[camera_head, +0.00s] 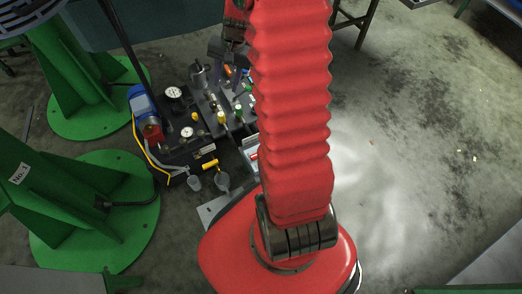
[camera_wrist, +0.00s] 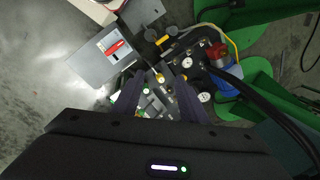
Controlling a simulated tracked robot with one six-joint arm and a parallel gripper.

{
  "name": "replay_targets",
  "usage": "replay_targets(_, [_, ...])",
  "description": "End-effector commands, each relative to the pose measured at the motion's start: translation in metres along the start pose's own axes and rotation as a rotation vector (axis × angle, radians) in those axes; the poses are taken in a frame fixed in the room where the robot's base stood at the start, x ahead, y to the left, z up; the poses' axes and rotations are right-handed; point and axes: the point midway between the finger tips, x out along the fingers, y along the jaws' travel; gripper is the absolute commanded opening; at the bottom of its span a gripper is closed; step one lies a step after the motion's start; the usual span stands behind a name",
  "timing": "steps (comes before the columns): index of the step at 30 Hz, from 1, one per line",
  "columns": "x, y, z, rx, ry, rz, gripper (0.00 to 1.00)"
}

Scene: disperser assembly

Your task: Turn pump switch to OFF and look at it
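A grey switch box with a red handle (camera_wrist: 115,47) lies at the upper left of the wrist view, and looks like the pump switch. Its handle lies at a slant across a pale plate; I cannot read any ON or OFF mark. In the head view my red arm hides most of it. My gripper (camera_wrist: 155,80) shows two dark fingers with a gap between them and nothing held. The box is left of the fingers and apart from them.
A blue and red pump motor (camera_head: 145,112) stands beside gauges (camera_head: 174,92) and several coloured valves on a dark skid. Yellow-handled valves (camera_head: 209,165) and hoses lie near it. Green pedestals (camera_head: 92,190) stand at the left. Open concrete floor (camera_head: 420,150) lies at the right.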

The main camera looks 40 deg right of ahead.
Motion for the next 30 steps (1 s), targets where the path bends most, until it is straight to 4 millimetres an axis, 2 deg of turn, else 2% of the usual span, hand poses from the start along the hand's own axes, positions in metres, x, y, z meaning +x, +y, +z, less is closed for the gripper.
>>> replay_targets(6, [0.042, 0.026, -0.028, 0.131, -0.037, 0.003, 0.39])
replay_targets(15, [0.1, 0.068, -0.058, 0.308, -0.084, 0.004, 0.39])
replay_targets(23, [0.153, 0.109, -0.076, 0.464, -0.124, 0.006, 0.39])
replay_targets(30, [0.205, 0.15, -0.083, 0.608, -0.16, 0.009, 0.39])
